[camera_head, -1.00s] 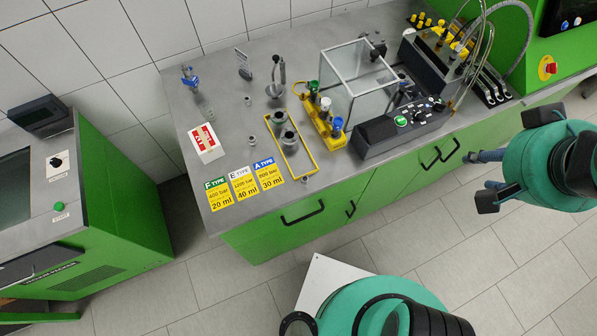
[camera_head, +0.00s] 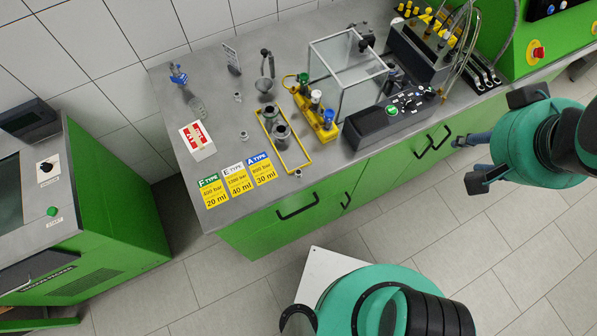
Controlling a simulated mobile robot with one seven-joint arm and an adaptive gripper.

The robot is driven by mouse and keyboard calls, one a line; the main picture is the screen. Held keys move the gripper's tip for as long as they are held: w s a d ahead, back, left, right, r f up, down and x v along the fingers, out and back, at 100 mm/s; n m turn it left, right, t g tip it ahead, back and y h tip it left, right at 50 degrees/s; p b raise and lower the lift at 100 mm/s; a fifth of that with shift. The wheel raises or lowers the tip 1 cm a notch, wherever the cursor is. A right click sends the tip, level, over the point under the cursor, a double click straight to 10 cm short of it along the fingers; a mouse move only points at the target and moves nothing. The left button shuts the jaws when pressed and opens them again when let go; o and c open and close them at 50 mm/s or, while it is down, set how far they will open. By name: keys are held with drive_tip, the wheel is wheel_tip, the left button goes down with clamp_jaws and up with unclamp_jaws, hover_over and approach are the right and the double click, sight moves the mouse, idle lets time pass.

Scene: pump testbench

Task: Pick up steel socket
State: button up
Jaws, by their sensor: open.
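Several small grey metal pieces that could be the steel socket stand on the grey bench top (camera_head: 222,150); I cannot tell which it is. One small piece (camera_head: 238,97) is near the back, another (camera_head: 244,135) is left of the yellow frame, and a third (camera_head: 299,174) is at the frame's front end. Two larger grey cylinders (camera_head: 270,115) (camera_head: 281,133) stand inside the yellow frame (camera_head: 305,155). My gripper (camera_head: 466,157) is at the right, its blue-grey fingers apart and empty, in front of the bench and well away from these pieces.
A yellow rack (camera_head: 325,132) with coloured-topped items, a clear box (camera_head: 350,85) and a black control panel (camera_head: 385,125) stand right of the frame. Open floor lies before the bench.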

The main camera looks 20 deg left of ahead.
drive_tip(key=w+a+f+n+g+y+p, duration=0.1)
drive_tip(key=w+a+f, duration=0.1)
drive_tip(key=w+a, duration=0.15)
drive_tip(key=w+a+f+g+p, duration=0.1)
drive_tip(key=w+a+f, duration=0.1)
drive_tip(key=a, duration=0.3)
drive_tip(key=s+a+f+n+g+p, duration=0.1)
drive_tip(key=a+f, duration=0.8)
drive_tip(key=a, duration=0.3)
drive_tip(key=s+a+f+n+g+h+p, duration=0.1)
drive_tip(key=s+a+f+n+g, duration=0.1)
drive_tip(key=a+f, duration=0.7)
drive_tip(key=a, duration=0.3)
drive_tip(key=shift+a+f+g, duration=0.3)
drive_tip(key=shift+a, duration=0.05)
hover_over(299, 169)
drive_tip(key=shift+s+f+b, duration=0.2)
drive_tip(key=shift+f, duration=1.95)
drive_tip(key=shift+s+f+b, duration=0.15)
drive_tip(key=shift+s+f, duration=0.05)
drive_tip(key=shift+f, duration=1.95)
drive_tip(key=shift+f+b, duration=0.45)
drive_tip(key=shift+f, duration=2.15)
